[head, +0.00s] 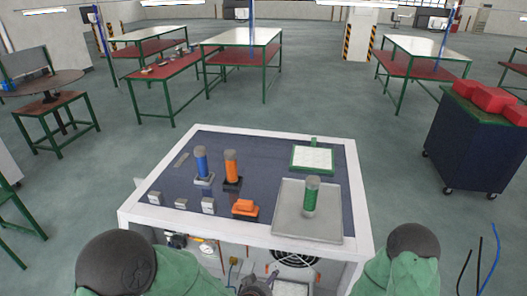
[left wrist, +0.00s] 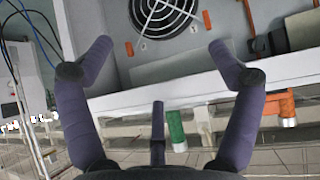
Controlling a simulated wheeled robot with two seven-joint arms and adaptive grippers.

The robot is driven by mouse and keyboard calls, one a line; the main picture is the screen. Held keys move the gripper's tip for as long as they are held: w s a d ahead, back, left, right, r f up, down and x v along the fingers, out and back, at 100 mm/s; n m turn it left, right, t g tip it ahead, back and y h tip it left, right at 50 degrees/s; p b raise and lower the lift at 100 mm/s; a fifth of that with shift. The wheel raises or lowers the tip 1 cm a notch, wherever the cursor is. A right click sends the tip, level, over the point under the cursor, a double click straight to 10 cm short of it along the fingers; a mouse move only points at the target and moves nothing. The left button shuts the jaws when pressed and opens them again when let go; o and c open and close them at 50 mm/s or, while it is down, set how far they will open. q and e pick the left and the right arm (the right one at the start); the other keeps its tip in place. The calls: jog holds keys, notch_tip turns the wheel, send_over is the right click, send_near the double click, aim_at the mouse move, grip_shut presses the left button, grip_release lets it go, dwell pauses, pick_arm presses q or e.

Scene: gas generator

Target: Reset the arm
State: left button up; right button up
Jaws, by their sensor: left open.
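My left gripper (left wrist: 160,45) shows in the left wrist view with its two dark fingers spread wide and nothing between them. Beyond the fingertips is the generator's white frame with a round black fan (left wrist: 165,14). In the head view, the generator cabinet (head: 135,216) stands right in front of me. My dark rounded shoulders and green upper arms show at the bottom left and right. A small dark part shows at the bottom centre, but I cannot tell if it is a gripper. My right gripper is not in view.
On the panel stand a blue cylinder (head: 201,162), an orange cylinder (head: 231,167) and a green cylinder (head: 311,194) on a grey plate (head: 290,224). A dark cart (head: 470,145) with red boxes (head: 488,98) stands right. Workbenches (head: 240,37) stand behind, with open floor between.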

pick_arm(q)
jog(key=s+a+f+n+g+b, duration=0.1)
jog(key=s+f+b, duration=0.4)
jog(key=f, duration=0.6)
jog(key=s+a+f+n+g+b, duration=0.2)
jog(key=s+a+f+g+b, duration=0.2)
jog(key=f, duration=0.8)
jog(key=s+a+f+n+g+b, duration=0.1)
jog(key=s+a+f+g+b, duration=0.2)
jog(key=f, duration=0.9)
jog(key=s+a+b, duration=0.2)
jog(key=s, duration=0.2)
jog(key=shift+a+n+b, duration=0.35)
jog(key=shift+n+b, duration=0.05)
jog(key=shift+s, duration=0.1)
